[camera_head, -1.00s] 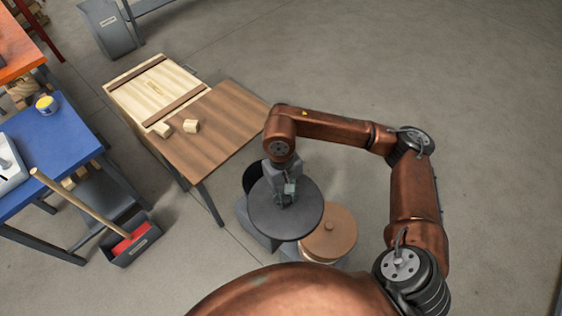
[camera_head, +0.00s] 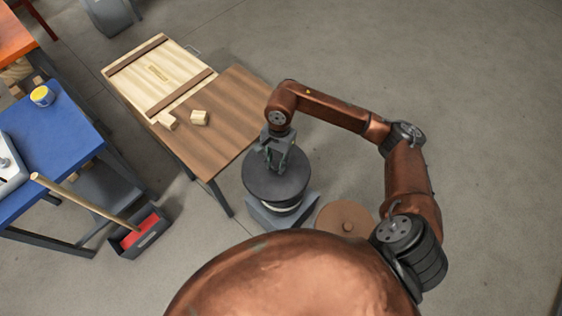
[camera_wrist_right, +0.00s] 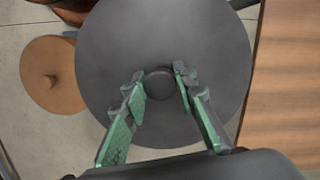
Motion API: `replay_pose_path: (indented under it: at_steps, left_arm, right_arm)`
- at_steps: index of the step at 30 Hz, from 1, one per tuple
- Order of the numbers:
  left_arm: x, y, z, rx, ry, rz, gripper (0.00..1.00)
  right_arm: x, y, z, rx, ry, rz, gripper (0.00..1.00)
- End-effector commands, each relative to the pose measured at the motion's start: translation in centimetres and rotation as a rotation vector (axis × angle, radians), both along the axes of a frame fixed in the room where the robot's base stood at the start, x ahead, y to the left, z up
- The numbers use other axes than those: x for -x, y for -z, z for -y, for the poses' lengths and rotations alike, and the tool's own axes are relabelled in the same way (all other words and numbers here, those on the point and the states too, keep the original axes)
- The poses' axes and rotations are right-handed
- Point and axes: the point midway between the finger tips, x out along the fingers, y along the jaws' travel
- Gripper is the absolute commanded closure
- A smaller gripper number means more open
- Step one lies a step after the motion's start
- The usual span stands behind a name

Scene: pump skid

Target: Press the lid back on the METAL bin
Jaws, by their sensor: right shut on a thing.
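A dark grey round lid (camera_head: 262,187) with a central knob is in my right gripper (camera_head: 279,160). In the right wrist view the green-padded fingers (camera_wrist_right: 160,88) are at the two sides of the knob, over the broad lid (camera_wrist_right: 205,45). The lid is above a grey bin (camera_head: 268,217), which is mostly hidden beneath it. A pale rim shows under the lid's front edge. I cannot tell whether the lid is fully seated, and no label on the bin can be read. My left gripper is not in view.
A brown round lid (camera_head: 338,213) with a knob stands close to the right of the grey bin. A wooden table (camera_head: 225,125) with two small blocks is to the left.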

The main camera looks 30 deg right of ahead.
Motion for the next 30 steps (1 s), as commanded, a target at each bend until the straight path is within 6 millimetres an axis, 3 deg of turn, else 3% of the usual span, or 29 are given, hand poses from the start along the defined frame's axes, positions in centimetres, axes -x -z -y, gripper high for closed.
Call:
replay_pose_path:
  at_steps: [5,13,18,24,30]
  left_arm:
    - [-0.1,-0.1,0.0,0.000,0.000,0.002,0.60]
    - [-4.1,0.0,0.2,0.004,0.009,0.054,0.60]
    - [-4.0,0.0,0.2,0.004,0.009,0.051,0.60]
    - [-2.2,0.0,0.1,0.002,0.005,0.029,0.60]
    - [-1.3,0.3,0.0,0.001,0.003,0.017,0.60]
  right_arm:
    - [-1.7,3.1,0.7,-0.001,0.375,-0.005,1.00]
    - [-3.7,7.7,2.6,-0.001,0.915,-0.004,1.00]
    - [-4.3,9.9,3.8,0.001,1.162,-0.003,1.00]
    - [-4.5,11.1,4.6,0.000,1.294,-0.002,1.00]
    - [-4.5,11.7,4.7,0.000,1.310,0.000,1.00]
